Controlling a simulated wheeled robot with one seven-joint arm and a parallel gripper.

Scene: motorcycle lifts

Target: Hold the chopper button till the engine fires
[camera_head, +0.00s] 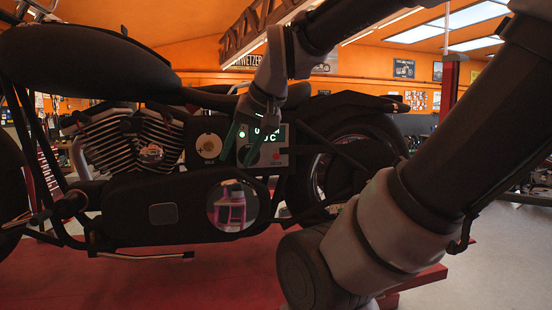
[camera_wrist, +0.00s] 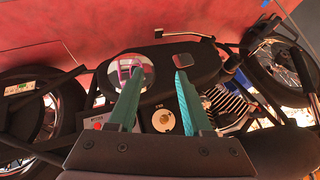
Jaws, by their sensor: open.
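A dark chopper (camera_head: 110,60) stands side-on. On its side is a round cream disc with a brassy centre (camera_head: 209,147), which also shows in the wrist view (camera_wrist: 163,120) under a small label I cannot read surely. Right of it in the head view is a grey panel (camera_head: 283,160) with lit green characters, a dark round part and a small red spot; the red spot shows in the wrist view (camera_wrist: 97,125). My gripper (camera_head: 238,157) is open, its green fingers in front of the panel's left part. In the wrist view, my gripper (camera_wrist: 159,74) is empty; contact cannot be told.
The chopper stands over a red lift platform (camera_head: 100,275). The finned engine (camera_head: 120,142) is left of the disc, and the rear wheel (camera_head: 345,150) is right of the panel. A round shiny cover (camera_head: 232,205) sits below the panel. Grey floor is open at right.

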